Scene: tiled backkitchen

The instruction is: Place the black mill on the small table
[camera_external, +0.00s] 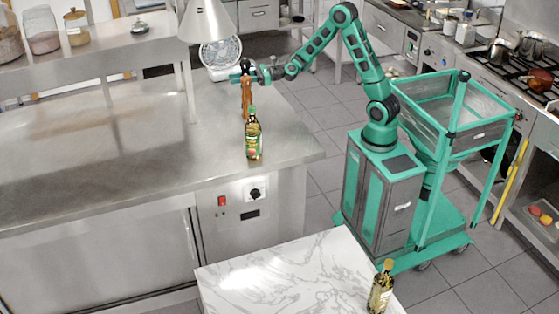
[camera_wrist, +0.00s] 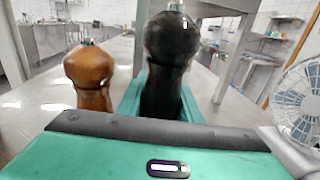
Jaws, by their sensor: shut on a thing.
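The black mill (camera_wrist: 170,50) stands upright between the fingers of my gripper (camera_wrist: 160,105) in the wrist view. In the external view my gripper (camera_external: 243,77) is over the steel counter, shut on the black mill; only the mill's dark top (camera_external: 245,65) shows there. The rest is hidden behind my gripper and a wooden mill, so I cannot tell whether its foot touches the counter. The small table (camera_external: 235,290) with a white marble top is at the bottom of the external view, apart from the counter.
A brown wooden mill (camera_external: 246,98) stands close beside the black one, also left in the wrist view (camera_wrist: 90,75). An oil bottle (camera_external: 253,136) is in front of it. A fan (camera_external: 220,55) is behind. Another bottle (camera_external: 380,289) stands on the small table's right; its left is clear.

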